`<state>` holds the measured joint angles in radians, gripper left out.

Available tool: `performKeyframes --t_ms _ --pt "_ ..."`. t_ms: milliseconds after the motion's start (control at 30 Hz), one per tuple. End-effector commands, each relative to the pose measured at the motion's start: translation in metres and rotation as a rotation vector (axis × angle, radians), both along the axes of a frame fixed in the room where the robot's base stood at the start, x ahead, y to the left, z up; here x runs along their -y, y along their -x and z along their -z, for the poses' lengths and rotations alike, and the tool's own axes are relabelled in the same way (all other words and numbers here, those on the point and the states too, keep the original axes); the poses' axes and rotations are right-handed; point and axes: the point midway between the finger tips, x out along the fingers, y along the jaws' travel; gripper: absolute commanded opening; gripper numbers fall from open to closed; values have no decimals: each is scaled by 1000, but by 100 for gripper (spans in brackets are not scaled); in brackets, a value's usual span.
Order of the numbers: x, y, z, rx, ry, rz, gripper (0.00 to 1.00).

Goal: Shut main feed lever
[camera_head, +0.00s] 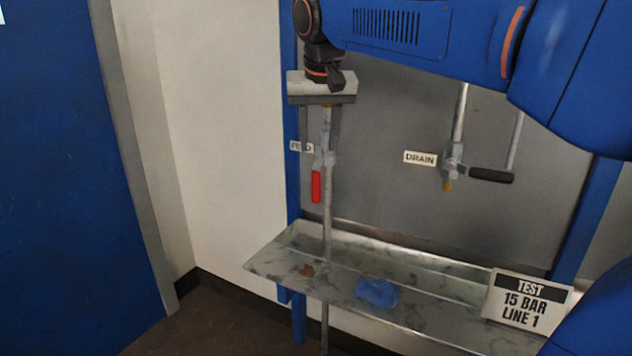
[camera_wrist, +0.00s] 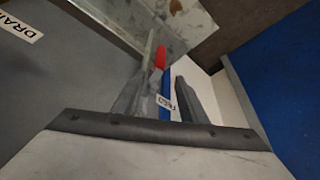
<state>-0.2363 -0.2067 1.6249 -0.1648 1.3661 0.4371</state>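The feed valve (camera_head: 325,158) sits on a vertical pipe at the left of the grey panel, beside a FEED label (camera_head: 301,146). Its lever has a red handle (camera_head: 316,187) that hangs down, roughly in line with the pipe. My gripper (camera_head: 320,146) points down from above, its fingers apart around the pipe near the valve and partly over the label. In the wrist view my gripper (camera_wrist: 165,80) is open, and the red handle (camera_wrist: 160,57) shows beyond the fingertips. The handle is not between the fingers. Whether a finger touches the valve or pipe is unclear.
A DRAIN label (camera_head: 420,158) and a valve with a black handle (camera_head: 491,176) are to the right. A metal tray (camera_head: 345,240) below holds a blue cloth (camera_head: 377,292) and a brown patch (camera_head: 306,270). A TEST sign (camera_head: 527,299) stands at its right. A blue door (camera_head: 70,180) is left.

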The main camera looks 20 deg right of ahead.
Motion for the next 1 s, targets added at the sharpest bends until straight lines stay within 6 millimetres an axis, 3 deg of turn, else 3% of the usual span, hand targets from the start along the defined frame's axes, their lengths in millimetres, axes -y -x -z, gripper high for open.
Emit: performKeyframes --t_ms 600,800,1000 --pt "8 -40 99 -2 1 0 39" --pt "10 -48 118 -2 1 0 39" --pt "10 -50 124 0 0 0 39"
